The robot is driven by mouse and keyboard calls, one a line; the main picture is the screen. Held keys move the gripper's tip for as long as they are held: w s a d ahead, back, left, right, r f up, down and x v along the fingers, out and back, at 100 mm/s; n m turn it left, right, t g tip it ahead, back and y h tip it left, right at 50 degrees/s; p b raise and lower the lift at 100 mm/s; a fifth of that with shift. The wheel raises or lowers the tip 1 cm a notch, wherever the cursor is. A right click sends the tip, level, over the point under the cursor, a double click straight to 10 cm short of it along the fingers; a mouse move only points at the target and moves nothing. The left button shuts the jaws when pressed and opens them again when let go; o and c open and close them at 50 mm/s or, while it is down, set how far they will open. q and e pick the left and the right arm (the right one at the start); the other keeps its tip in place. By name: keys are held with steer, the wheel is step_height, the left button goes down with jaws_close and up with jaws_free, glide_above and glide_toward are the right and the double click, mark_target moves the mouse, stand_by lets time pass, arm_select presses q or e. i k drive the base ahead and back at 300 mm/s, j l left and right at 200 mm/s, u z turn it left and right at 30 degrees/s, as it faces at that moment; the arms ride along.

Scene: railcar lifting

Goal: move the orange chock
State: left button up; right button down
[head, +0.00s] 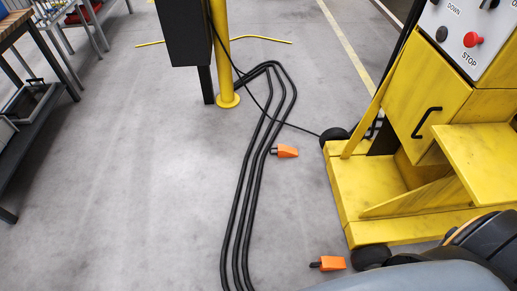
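Two orange chocks lie on the grey floor. The far orange chock (287,151) is beside the black cables, left of the yellow machine's far wheel. The near orange chock (333,263) is at the bottom, just left of the machine's near wheel. Each has a short dark piece on its left end. Neither of my grippers is in view; only a part of my own body shows at the bottom right.
The yellow machine (385,205) with black wheels and a control panel (463,38) fills the right side. Several black cables (246,190) run along the floor to a yellow post (220,50). A workbench (28,20) stands at the left. The floor left of the cables is clear.

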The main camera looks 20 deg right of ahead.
mark_target(283, 151)
steer(key=i+j, duration=0.3)
steer(key=i, duration=0.25)
steer(key=i+j, duration=0.35)
steer(key=i, duration=0.2)
